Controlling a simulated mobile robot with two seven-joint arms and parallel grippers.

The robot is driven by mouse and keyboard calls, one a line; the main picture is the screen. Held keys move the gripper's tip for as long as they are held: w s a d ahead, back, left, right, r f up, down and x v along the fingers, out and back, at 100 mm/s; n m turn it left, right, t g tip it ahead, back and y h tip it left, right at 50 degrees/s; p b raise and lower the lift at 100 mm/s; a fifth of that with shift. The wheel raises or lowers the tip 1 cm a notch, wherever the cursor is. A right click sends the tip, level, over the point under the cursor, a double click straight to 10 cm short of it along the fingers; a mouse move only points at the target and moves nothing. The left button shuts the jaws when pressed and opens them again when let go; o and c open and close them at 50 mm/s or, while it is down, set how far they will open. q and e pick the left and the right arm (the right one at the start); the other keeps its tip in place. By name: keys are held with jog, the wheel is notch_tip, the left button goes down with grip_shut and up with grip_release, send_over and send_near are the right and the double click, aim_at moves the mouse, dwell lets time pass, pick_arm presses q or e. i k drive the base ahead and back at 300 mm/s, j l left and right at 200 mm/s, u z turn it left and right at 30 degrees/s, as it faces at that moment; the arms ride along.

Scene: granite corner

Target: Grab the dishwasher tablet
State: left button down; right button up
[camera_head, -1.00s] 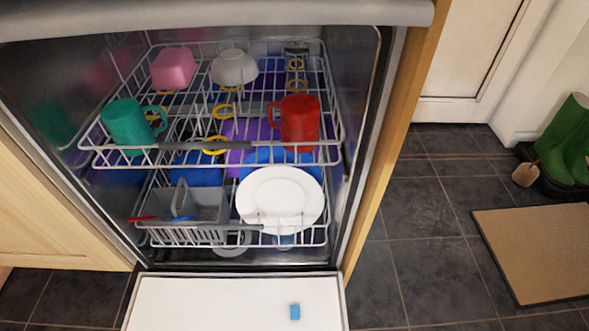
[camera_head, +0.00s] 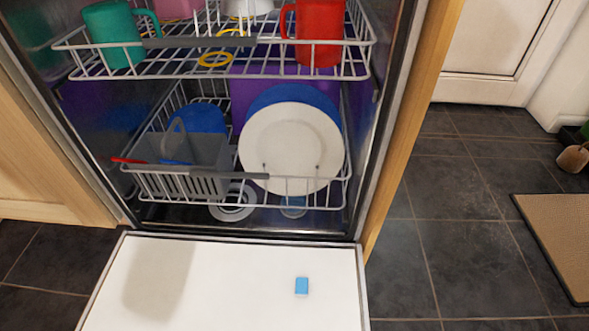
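The dishwasher tablet (camera_head: 301,286) is a small blue block. It lies on the white inner face of the open dishwasher door (camera_head: 230,290), right of the door's middle. Neither of my grippers shows in the head view. A soft dark shadow falls on the left part of the door.
The lower rack holds a white plate (camera_head: 291,150), blue dishes and a grey cutlery basket (camera_head: 180,158). The upper rack holds a teal mug (camera_head: 115,35) and a red mug (camera_head: 319,30). Wooden panels flank the dishwasher. Dark floor tiles (camera_head: 440,240) lie clear to the right, before a brown mat (camera_head: 562,235).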

aim_at(301, 285)
jog(key=j+z, duration=0.4)
jog(key=k+j+z, duration=0.2)
jog(key=j+z, duration=0.6)
jog(key=z, duration=0.2)
jog(key=k+j+z, duration=0.15)
jog(key=z, duration=0.3)
jog(key=j, duration=0.1)
